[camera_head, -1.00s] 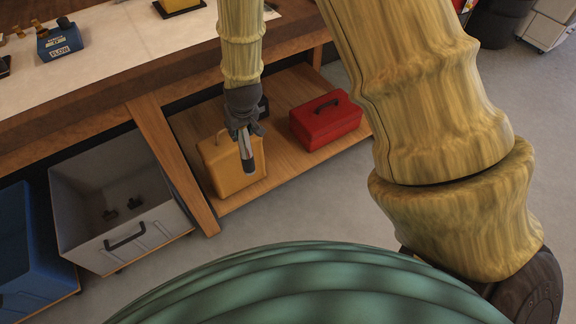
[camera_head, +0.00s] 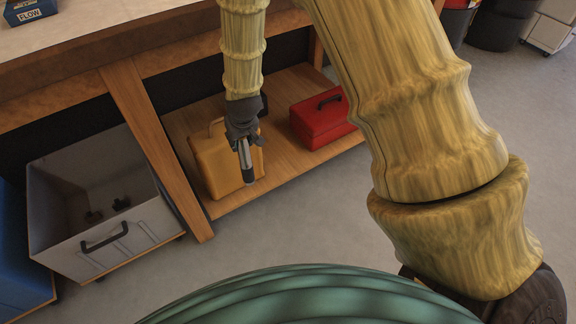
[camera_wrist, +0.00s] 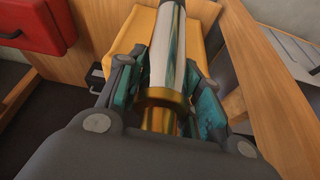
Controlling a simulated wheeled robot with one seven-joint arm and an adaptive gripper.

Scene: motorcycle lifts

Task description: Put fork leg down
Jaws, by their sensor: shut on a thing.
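The fork leg (camera_head: 246,165) is a short cylinder, silver above with a dark lower end in the head view. In the wrist view its polished silver tube (camera_wrist: 168,50) and gold collar (camera_wrist: 163,100) show between the teal finger pads. My gripper (camera_head: 243,138) is shut on it and holds it pointing down in front of the yellow case. The gripper also shows in the wrist view (camera_wrist: 165,90).
The yellow case (camera_head: 212,165) and a red toolbox (camera_head: 320,118) stand on the bench's low wooden shelf (camera_head: 285,165). A grey bin (camera_head: 72,245) with small dark parts and a blue bin (camera_head: 15,270) are at left. The workbench top (camera_head: 110,22) is above.

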